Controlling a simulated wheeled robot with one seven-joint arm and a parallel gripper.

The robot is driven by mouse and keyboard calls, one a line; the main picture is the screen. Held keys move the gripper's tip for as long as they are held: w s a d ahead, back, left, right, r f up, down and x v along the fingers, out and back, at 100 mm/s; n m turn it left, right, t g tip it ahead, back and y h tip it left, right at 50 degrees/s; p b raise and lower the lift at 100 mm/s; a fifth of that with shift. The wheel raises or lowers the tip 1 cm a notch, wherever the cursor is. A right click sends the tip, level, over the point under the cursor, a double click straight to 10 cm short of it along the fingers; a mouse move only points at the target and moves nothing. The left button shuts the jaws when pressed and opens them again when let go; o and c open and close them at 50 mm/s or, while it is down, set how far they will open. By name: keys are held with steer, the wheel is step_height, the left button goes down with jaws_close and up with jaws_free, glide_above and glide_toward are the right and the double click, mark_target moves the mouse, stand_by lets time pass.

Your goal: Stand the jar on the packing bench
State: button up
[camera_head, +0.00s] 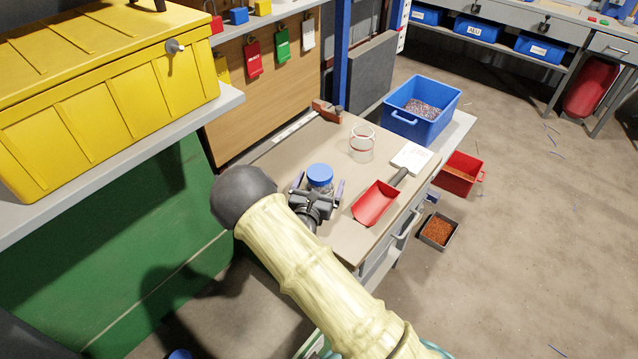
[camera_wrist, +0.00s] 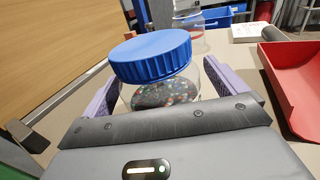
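The jar is clear with a ribbed blue lid (camera_head: 319,174) and mixed coloured bits inside; its body (camera_wrist: 160,93) shows in the wrist view. It appears upright on or just above the beige bench top (camera_head: 345,232); its base is hidden by my gripper. My gripper (camera_head: 318,187) is around the jar, with one purple finger on each side. The fingers are spread, with a visible gap beside the jar, and do not look closed on it. The wrist view also shows both fingers (camera_wrist: 163,90) beside the jar.
A red scoop (camera_head: 375,203) lies right of the jar. A clear open container (camera_head: 362,146), a white pad (camera_head: 411,158) and a blue crate (camera_head: 421,112) are farther back. A yellow chest (camera_head: 110,110) stands on a shelf at left. Red (camera_head: 459,174) and grey bins sit beside the bench.

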steer(key=shift+r, duration=0.1)
steer(key=shift+s, duration=0.1)
steer(key=v, duration=1.1)
steer(key=shift+s+a+r, duration=0.1)
steer(key=shift+s, duration=0.3)
